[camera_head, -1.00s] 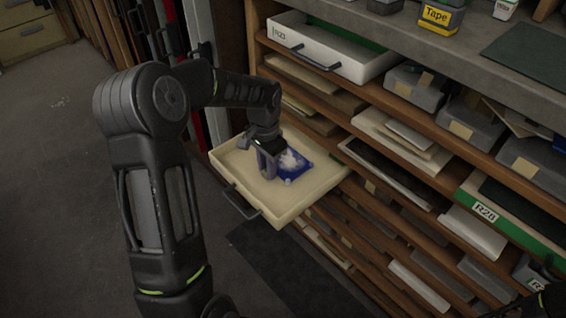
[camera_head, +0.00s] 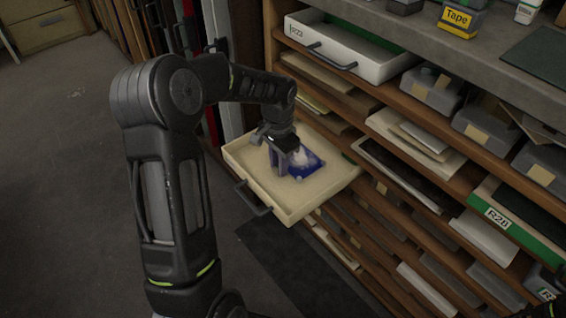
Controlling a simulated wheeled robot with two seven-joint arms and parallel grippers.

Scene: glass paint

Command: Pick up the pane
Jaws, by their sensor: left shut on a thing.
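The pane (camera_head: 311,166) is a small blue piece with a white patch. My left gripper (camera_head: 283,170) reaches down into the drawer from the left and is shut on the pane's left side. The gripper hides part of the pane. I cannot tell whether the pane is clear of the drawer floor. A dark sliver at the bottom right edge may be part of my right arm, but no right gripper shows.
A white drawer labelled R23 (camera_head: 375,67) stands open above. The wooden shelf unit (camera_head: 400,104) holds boards and grey boxes (camera_head: 432,92). A Tape box (camera_head: 459,20) stands on the top. A green-edged R28 drawer (camera_head: 503,222) is at the right. The floor at left is clear.

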